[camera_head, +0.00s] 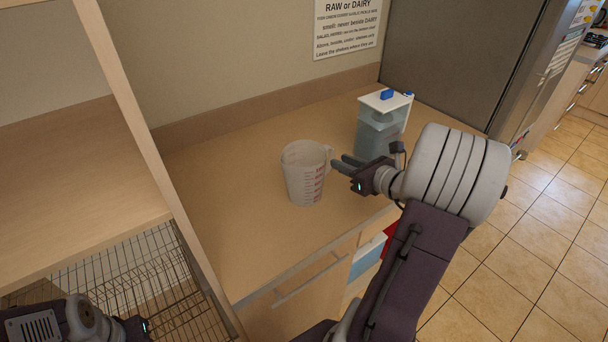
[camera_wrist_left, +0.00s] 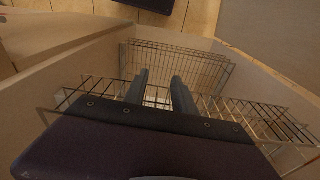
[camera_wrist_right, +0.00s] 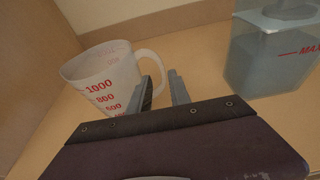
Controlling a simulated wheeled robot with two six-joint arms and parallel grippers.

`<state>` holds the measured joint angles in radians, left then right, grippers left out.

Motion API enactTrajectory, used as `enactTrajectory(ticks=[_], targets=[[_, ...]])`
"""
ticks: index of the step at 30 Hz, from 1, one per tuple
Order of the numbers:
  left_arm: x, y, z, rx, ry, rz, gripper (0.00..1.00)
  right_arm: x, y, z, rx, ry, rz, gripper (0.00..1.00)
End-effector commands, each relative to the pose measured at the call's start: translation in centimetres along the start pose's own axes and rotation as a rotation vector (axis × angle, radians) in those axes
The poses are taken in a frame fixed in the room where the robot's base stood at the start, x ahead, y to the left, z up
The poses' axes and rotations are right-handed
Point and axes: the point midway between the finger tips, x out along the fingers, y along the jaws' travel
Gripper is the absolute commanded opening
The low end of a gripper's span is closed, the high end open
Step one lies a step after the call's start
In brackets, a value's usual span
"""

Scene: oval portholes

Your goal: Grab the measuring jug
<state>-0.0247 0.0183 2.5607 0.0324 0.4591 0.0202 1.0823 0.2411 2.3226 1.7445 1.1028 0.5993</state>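The measuring jug (camera_head: 304,174) is a translucent cup with red markings, upright on the wooden counter. Its handle is on the right side, toward my right gripper. My right gripper (camera_head: 338,164) is beside the handle, with its fingers pointing at it. In the right wrist view the jug (camera_wrist_right: 104,82) is at the left, and its handle reaches toward the gripper's fingers (camera_wrist_right: 161,90). These fingers are apart with nothing clearly between them. My left gripper (camera_wrist_left: 158,85) is open and empty above a wire basket, away from the jug.
A clear container with a white lid and blue tab (camera_head: 381,122) stands behind my right gripper. The wire basket (camera_head: 150,285) and wooden shelf (camera_head: 70,190) are at the left. The counter (camera_head: 225,215) is bare left of the jug. A grey fridge side (camera_head: 450,60) stands at the back right.

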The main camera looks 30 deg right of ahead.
Motion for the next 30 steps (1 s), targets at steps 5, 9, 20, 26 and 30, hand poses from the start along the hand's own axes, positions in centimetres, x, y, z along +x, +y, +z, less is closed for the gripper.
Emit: enactTrajectory(ticks=[5,9,20,26,30], targets=[[0.1,0.0,0.0,0.000,0.000,0.000,0.32,0.8,0.0,-0.1,-0.001,0.002,0.002,0.24],[0.2,0.0,0.0,0.000,0.000,0.000,0.32,3.4,-0.1,-0.5,0.000,0.003,0.006,0.24],[0.2,0.0,0.0,0.000,0.000,0.000,0.32,5.6,-0.2,-0.4,-0.001,0.002,0.000,0.24],[0.2,0.0,0.0,0.000,0.000,0.000,0.32,5.6,-0.2,-0.5,-0.002,0.002,0.000,0.00],[0.2,0.0,0.0,0.000,0.000,0.000,0.32,5.6,-0.2,-0.5,-0.002,0.002,0.000,0.00]])
